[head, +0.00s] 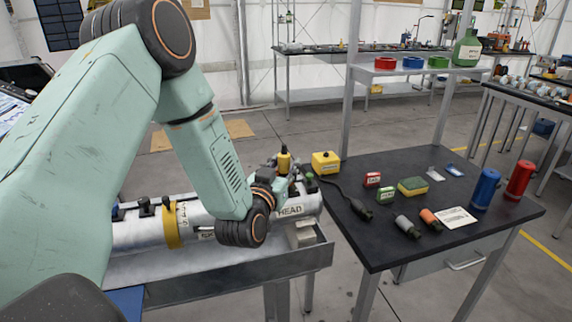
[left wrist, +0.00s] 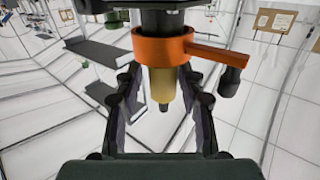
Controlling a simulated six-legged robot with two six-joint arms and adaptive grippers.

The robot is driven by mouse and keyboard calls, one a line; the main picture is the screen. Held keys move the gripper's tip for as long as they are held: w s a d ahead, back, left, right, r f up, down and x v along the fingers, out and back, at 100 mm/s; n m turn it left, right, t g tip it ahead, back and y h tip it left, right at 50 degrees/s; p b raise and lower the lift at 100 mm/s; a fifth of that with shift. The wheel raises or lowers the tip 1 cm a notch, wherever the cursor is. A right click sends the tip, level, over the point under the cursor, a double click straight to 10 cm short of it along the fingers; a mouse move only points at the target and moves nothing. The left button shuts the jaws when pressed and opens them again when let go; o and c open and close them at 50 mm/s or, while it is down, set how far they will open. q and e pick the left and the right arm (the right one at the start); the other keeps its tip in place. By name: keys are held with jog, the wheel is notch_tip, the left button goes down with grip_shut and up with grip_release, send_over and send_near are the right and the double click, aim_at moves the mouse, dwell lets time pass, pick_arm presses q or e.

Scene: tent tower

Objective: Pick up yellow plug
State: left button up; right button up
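A yellow plug (head: 284,161) with a dark top stands upright near the HEAD end of the silver cylinder (head: 296,206). In the left wrist view, a tan-yellow plug (left wrist: 161,86) shows beneath an orange collar (left wrist: 162,46) with a side lever. My left gripper (head: 272,182) is close to the plug in the head view, partly hidden by its own wrist. In the left wrist view, the fingers of my left gripper (left wrist: 160,100) are apart, one on each side of the plug, with visible gaps. My right gripper is not in view.
The cylinder rests on a grey trough bench (head: 240,270). A dark table (head: 440,190) to the right holds a yellow box (head: 326,162), a black cable connector (head: 361,210), a sponge (head: 412,186), and blue (head: 486,189) and red (head: 520,179) cylinders.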

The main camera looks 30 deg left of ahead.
pick_arm(q)
jog(key=shift+w+a+f, duration=0.15)
jog(key=shift+w+a, duration=0.2)
jog(key=shift+a, duration=0.1)
jog(key=shift+d, duration=0.3)
jog(key=c, duration=0.3)
jog(key=shift+a, duration=0.15)
grip_shut()
